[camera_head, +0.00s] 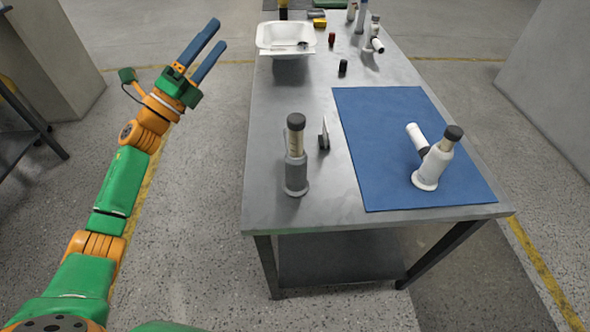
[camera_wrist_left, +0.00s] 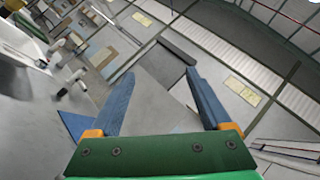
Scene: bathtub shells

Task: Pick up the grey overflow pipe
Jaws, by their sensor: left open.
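The grey overflow pipe (camera_head: 296,160) stands upright on the near left part of the metal table (camera_head: 270,205), with a dark cap on top and a flared base. My left gripper (camera_head: 207,48) is open and empty, held up over the floor to the left of the table, well apart from the pipe. Its two blue fingers (camera_wrist_left: 163,100) also show spread apart in the left wrist view, with nothing between them. I cannot make out the grey pipe for sure in that view. My right gripper is not in view.
A blue mat (camera_head: 385,120) lies on the table's right side. A white pipe fitting (camera_head: 433,165) with a side branch stands on it. A white tub shell (camera_head: 286,38) and small parts are farther back.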

